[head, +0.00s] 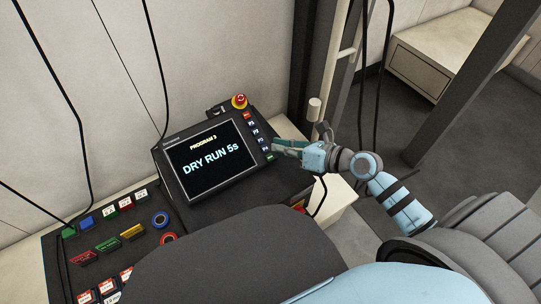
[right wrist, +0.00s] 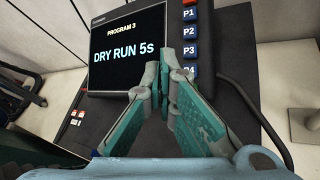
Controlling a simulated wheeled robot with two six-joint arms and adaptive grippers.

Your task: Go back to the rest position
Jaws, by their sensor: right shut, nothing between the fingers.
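My right gripper (head: 275,147) is at the right side of the control pendant (head: 206,160), close to the lower end of its button column. Its teal fingers are shut with nothing between them, and they also show in the right wrist view (right wrist: 165,75). There the fingertips overlap the lower right part of the screen, left of the P4 button (right wrist: 191,71). I cannot tell whether they touch the pendant. The screen reads "PROGRAM 3" and "DRY RUN 5s". My left gripper is not in view.
A red emergency stop (head: 239,101) stands above the button column. A dark panel with coloured labels and switches (head: 108,244) lies at lower left. Dark posts (head: 303,65) and hanging cables are behind my right arm. A pale cabinet (head: 425,62) stands at the back right, with open floor before it.

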